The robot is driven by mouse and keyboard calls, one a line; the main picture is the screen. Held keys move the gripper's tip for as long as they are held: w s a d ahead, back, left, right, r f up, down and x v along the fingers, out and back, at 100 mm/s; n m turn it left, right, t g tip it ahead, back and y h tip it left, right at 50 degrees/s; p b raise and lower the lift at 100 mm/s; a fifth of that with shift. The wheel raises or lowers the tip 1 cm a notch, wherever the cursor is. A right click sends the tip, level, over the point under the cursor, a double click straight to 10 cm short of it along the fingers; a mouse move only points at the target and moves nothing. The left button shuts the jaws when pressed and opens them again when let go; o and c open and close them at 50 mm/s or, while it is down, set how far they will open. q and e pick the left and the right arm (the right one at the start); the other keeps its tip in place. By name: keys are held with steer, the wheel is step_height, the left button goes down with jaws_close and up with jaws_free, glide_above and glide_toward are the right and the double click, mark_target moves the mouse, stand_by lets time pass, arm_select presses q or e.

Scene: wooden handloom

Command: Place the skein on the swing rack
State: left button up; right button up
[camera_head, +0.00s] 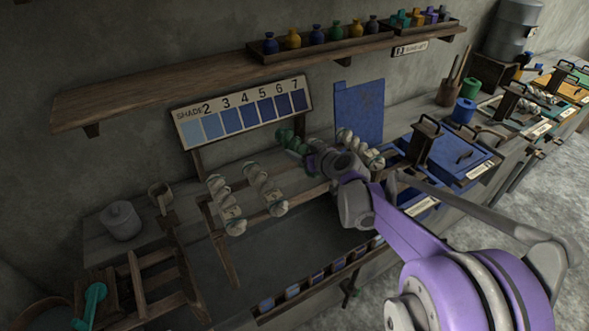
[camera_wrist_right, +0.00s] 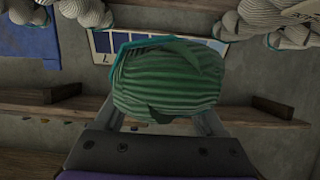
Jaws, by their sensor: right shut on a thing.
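A green skein (camera_head: 292,141) is held at the end of my right arm, over the far part of the wooden rack; it fills the middle of the right wrist view (camera_wrist_right: 168,82). My right gripper (camera_head: 312,160) is shut on it, with a finger on each side. The swing rack (camera_head: 303,195) appears to be the wooden frame with bars, carrying pale twisted skeins (camera_head: 225,205) on the left and more (camera_head: 361,147) on the right. I cannot tell whether the green skein touches a bar. My left gripper is not in view.
A shade board (camera_head: 242,112) with numbered blue patches stands behind the rack. A wall shelf (camera_head: 175,85) with small bottles runs above. A blue panel (camera_head: 359,112) leans behind on the right.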

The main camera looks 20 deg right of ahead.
steer(key=f, duration=0.4)
steer(key=shift+s+f, duration=0.15)
steer(key=shift+s, duration=0.2)
step_height(320, 180, down, 4)
steer(key=shift+w+r+b, duration=0.1)
steer(key=shift+b, duration=0.3)
steer(key=o, duration=1.5)
